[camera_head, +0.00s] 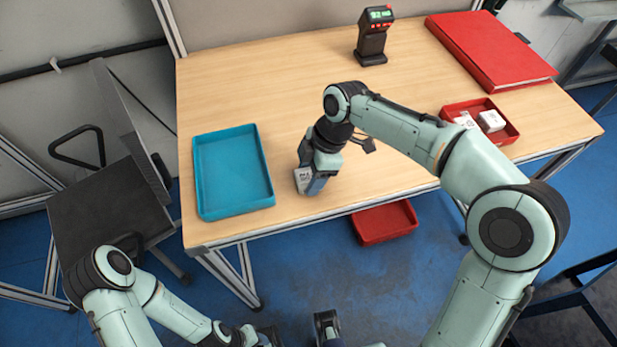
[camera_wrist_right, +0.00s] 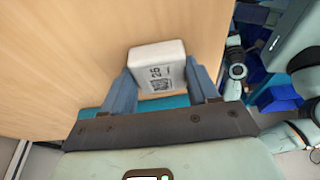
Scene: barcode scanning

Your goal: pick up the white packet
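The white packet (camera_head: 302,179) is a small box with a black printed code on its face. In the right wrist view the packet (camera_wrist_right: 158,68) sits between the two blue-grey fingers of my right gripper (camera_wrist_right: 160,82), which appear to press on both its sides. In the head view my right gripper (camera_head: 312,180) points down near the table's front edge, right of the blue tray, and partly covers the packet. Whether the packet still touches the table is hard to tell. My left arm is low at the bottom of the head view; its gripper's opening is unclear.
The blue tray (camera_head: 202,206) is empty. A red tray (camera_head: 510,138) with white packets stands at right, near a red binder (camera_head: 490,50). A black scanner (camera_head: 372,42) stands at the back. A red bin (camera_head: 384,222) lies below the table. The table's middle is clear.

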